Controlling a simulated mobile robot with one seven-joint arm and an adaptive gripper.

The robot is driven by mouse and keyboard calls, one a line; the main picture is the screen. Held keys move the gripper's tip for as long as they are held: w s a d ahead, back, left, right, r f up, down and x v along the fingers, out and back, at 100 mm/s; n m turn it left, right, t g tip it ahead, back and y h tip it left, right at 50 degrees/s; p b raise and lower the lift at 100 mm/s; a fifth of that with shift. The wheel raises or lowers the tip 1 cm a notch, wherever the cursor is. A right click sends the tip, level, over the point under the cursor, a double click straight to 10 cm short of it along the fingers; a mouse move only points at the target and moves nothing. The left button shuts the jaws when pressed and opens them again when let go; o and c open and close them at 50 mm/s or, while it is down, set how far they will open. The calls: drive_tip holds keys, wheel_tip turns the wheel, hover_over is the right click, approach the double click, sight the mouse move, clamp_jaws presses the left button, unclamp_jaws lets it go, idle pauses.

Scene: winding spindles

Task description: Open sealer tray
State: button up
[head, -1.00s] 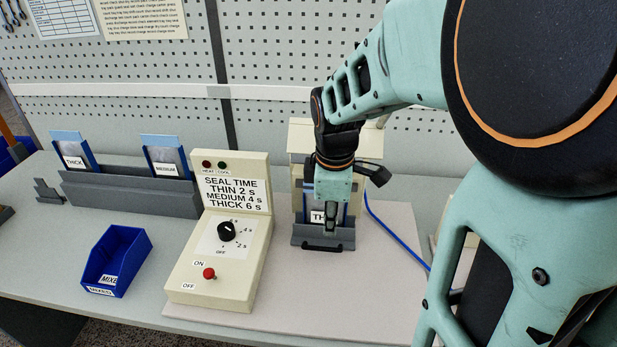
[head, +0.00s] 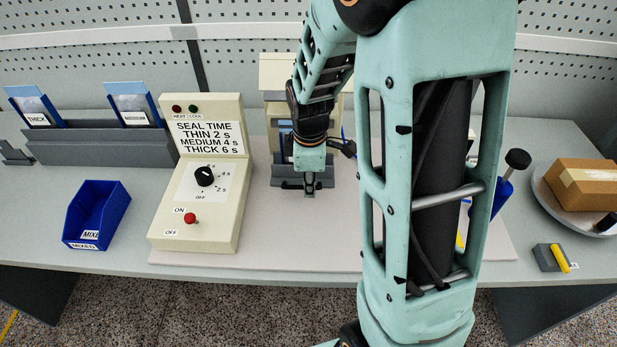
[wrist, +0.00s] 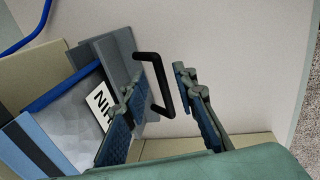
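The sealer (head: 290,72) is a cream box at the back of the bench, partly behind my arm. Its grey tray (head: 283,184) is at its front, and in the wrist view the tray wall (wrist: 121,50) carries a black bar handle (wrist: 163,82). A blue holder with a label, partly hidden, stands behind that wall. My gripper (head: 309,190) points down at the tray front. In the wrist view its two fingers are apart, with the handle showing between them. I cannot tell whether either finger touches the handle.
The control box (head: 205,185) with dial and red button stands left of the sealer. A blue bin (head: 97,212) and a grey rack (head: 95,145) are farther left. A cardboard box (head: 583,185) sits on a round plate at right. The mat before the tray is clear.

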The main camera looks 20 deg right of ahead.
drive_tip(key=shift+c, duration=0.4)
clamp_jaws()
drive_tip(key=shift+s, duration=0.1)
